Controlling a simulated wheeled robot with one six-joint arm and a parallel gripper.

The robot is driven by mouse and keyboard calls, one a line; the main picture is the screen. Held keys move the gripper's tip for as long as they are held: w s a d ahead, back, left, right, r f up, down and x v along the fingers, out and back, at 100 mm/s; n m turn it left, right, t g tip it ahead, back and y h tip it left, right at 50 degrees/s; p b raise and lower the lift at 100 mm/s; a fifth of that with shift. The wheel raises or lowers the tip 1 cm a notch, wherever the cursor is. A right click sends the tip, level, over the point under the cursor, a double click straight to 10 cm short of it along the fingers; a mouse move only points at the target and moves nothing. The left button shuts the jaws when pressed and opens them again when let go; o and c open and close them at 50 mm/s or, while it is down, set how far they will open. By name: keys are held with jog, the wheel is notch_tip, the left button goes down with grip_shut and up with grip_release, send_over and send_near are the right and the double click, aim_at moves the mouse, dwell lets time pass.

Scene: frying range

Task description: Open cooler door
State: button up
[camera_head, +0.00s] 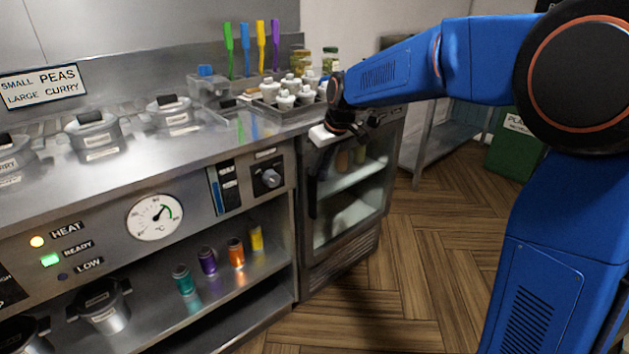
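The cooler (352,247) is a steel-framed unit at the right end of the counter. Its glass door (350,205) appears shut, and shelves with a few items show through the glass. A dark upright handle (313,192) runs along the left side of the door. My gripper (345,133) is in front of the cooler's top edge, above and to the right of the handle. A small white block shows at its left side. The fingers are dark and small, and I cannot tell whether they are open or touch anything.
The counter holds lidded pots (93,135) and a tray of white-capped bottles (285,105). Colored jars (236,253) stand on the open shelf left of the cooler. A steel table (450,135) and a green bin (515,148) are behind. The wooden floor (425,255) before the cooler is clear.

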jog(key=x, duration=0.7)
grip_shut()
